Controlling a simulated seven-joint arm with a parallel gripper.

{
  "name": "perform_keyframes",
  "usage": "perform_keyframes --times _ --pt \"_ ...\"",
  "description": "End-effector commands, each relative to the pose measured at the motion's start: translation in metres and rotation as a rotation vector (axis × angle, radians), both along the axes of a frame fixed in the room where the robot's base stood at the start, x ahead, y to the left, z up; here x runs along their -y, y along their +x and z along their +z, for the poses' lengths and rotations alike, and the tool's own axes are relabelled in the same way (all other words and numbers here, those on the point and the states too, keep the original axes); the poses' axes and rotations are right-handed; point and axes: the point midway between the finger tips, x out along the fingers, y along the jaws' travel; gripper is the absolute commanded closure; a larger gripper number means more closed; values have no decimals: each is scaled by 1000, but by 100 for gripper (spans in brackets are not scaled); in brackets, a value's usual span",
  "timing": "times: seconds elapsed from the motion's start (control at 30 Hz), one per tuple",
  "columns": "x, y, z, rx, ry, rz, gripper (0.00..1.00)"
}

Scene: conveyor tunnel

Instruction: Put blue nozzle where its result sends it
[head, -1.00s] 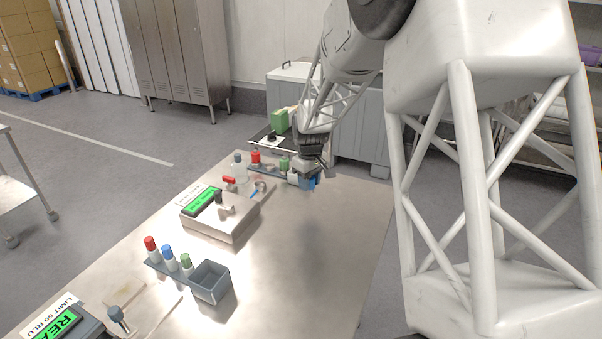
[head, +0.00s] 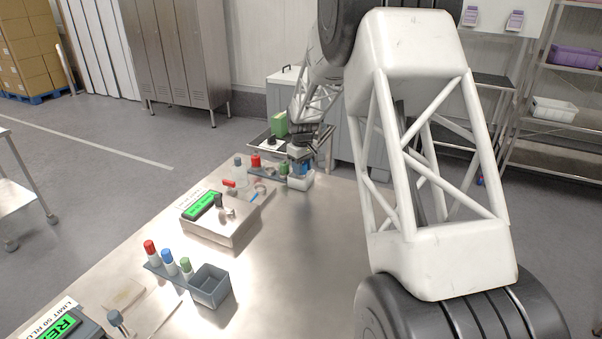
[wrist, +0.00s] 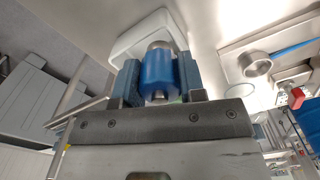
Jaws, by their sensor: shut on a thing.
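The blue nozzle (wrist: 158,75) is held between the two fingers of my gripper (wrist: 157,84) in the wrist view. Its upper end has a grey metal collar. In the head view my gripper (head: 300,152) is at the far end of the steel table, pointing down over a small white tub (head: 301,182). The tub also shows just beyond the nozzle in the wrist view (wrist: 128,42). A bit of blue shows between gripper and tub in the head view. I cannot tell whether the nozzle touches the tub. The near meter (head: 62,325) and far meter (head: 201,206) have lit green screens.
Red-capped (head: 255,161) and green-capped (head: 283,168) bottles stand left of the tub, with a clear flask (head: 238,168) farther left. A near rack holds red, blue and green-capped bottles beside a grey bin (head: 211,288). The table's right middle is clear.

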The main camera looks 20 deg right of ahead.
Motion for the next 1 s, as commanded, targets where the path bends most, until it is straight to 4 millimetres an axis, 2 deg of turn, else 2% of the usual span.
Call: perform_keyframes --times 0.1,0.23,0.67,0.77,1.0 --pt "3 13 -2 0 0 0 90" --pt "4 21 -3 -1 1 0 90" --pt "5 24 -3 -1 1 0 90" --pt "5 24 -7 -1 1 0 90" --pt "5 24 -31 -2 0 0 90"
